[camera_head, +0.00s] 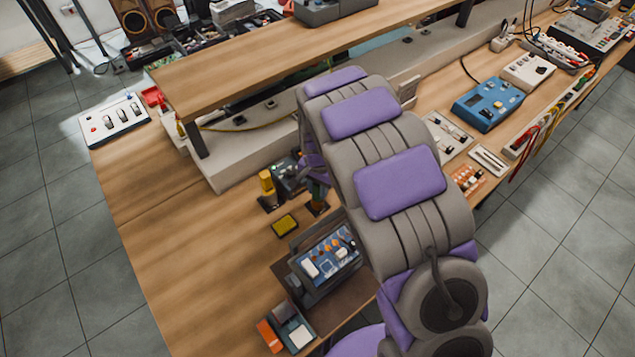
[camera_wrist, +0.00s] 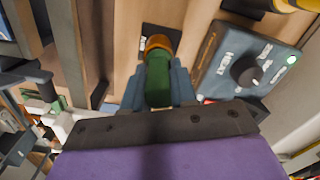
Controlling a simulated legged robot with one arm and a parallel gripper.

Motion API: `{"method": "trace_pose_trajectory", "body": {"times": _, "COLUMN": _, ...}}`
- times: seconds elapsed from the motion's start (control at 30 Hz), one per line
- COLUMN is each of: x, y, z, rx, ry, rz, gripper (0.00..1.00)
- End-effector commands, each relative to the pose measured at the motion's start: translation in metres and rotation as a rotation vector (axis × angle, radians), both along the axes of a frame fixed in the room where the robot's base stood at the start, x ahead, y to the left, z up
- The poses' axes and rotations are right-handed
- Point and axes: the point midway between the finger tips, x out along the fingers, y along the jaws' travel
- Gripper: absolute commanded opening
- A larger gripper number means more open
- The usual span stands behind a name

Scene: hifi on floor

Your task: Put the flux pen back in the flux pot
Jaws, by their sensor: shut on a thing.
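My gripper (camera_wrist: 162,76) is shut on a green flux pen (camera_wrist: 158,88) in the wrist view, with a blue-grey finger on each side. At the pen's far end is an amber-brown round piece (camera_wrist: 158,43), seen against a black square pad (camera_wrist: 174,32) on the wood. I cannot tell whether this is the flux pot's rim or the pen's own end. In the head view, my gripper (camera_head: 316,184) is low over the bench, partly hidden by my arm, with the dark pad (camera_head: 317,209) below it. How deep the pen sits is hidden.
A grey control box with a knob (camera_wrist: 247,70) stands close right in the wrist view. In the head view, a yellow upright item (camera_head: 266,182) and a yellow-topped tin (camera_head: 285,225) are nearby. An open case (camera_head: 328,258) lies in front.

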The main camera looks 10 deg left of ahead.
Motion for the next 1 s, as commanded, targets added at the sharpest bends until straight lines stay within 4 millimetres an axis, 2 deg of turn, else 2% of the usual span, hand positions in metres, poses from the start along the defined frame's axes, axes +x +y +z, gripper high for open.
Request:
{"method": "trace_pose_trajectory", "body": {"times": 0.33, "x": 0.0001, "y": 0.0002, "z": -0.0034, "rx": 0.000, "ry": -0.001, "rz": 0.000, "gripper": 0.02}}
{"method": "trace_pose_trajectory", "body": {"times": 0.37, "x": 0.0001, "y": 0.0001, "z": -0.0034, "rx": 0.000, "ry": -0.001, "rz": 0.000, "gripper": 0.28}}
{"method": "trace_pose_trajectory", "body": {"times": 0.4, "x": 0.0001, "y": 0.0001, "z": -0.0034, "rx": 0.000, "ry": -0.001, "rz": 0.000, "gripper": 0.31}}
{"method": "trace_pose_trajectory", "body": {"times": 0.67, "x": 0.0001, "y": 0.0001, "z": -0.0033, "rx": 0.000, "ry": -0.001, "rz": 0.000, "gripper": 0.56}}
{"method": "trace_pose_trajectory", "body": {"times": 0.83, "x": 0.0001, "y": 0.0001, "z": -0.0034, "rx": 0.000, "ry": -0.001, "rz": 0.000, "gripper": 0.56}}
{"method": "trace_pose_trajectory", "body": {"times": 1.0, "x": 0.0001, "y": 0.0001, "z": -0.0033, "rx": 0.000, "ry": -0.001, "rz": 0.000, "gripper": 0.73}}
